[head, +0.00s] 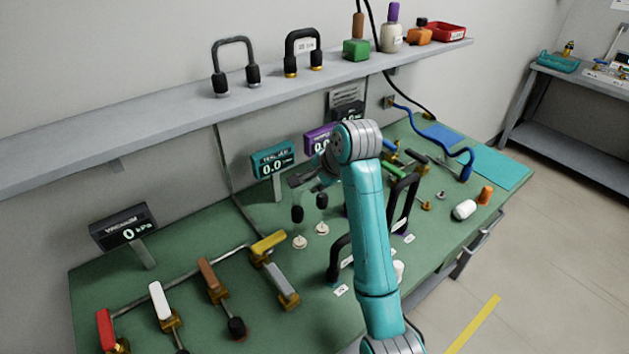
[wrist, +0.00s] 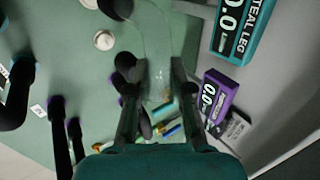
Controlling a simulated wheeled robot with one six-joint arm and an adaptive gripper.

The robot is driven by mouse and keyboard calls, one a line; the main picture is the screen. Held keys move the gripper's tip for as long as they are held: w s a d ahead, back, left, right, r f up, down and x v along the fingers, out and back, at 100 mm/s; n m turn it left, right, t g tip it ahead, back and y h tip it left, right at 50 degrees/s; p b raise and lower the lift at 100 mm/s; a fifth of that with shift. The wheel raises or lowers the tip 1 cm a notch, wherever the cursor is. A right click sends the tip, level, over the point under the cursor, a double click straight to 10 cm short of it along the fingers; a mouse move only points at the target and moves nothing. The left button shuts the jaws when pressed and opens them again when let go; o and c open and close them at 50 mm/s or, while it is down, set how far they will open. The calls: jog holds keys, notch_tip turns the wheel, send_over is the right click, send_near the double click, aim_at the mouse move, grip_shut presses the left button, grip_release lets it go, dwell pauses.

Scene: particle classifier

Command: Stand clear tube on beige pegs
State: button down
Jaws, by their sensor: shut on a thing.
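My gripper (head: 310,180) is shut on the clear tube (head: 297,214), a see-through bent tube with two black end cuffs. The cuffs hang downward above the green bench in the head view. The two beige pegs (head: 300,242) stand on the bench just below and in front of the cuffs, with a visible gap between. In the wrist view the clear tube (wrist: 125,64) lies between the fingers of my gripper (wrist: 155,90), its clear part hard to see. One beige peg (wrist: 103,40) shows beside it, and another is partly cut off at the top edge.
Teal (head: 273,162) and purple (head: 319,141) displays stand close behind my gripper. A black-ended arch (head: 338,262) stands on the bench, partly behind my arm. Several coloured valve handles (head: 213,277) lie at the front left. A grey shelf (head: 150,132) runs along the wall above.

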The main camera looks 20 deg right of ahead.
jog(key=shift+d+f, duration=0.1)
jog(key=shift+f, duration=2.7)
jog(key=shift+f, duration=1.75)
jog(key=c, duration=1)
grip_release()
jog(key=shift+o, duration=0.2)
jog(key=v, duration=1.2)
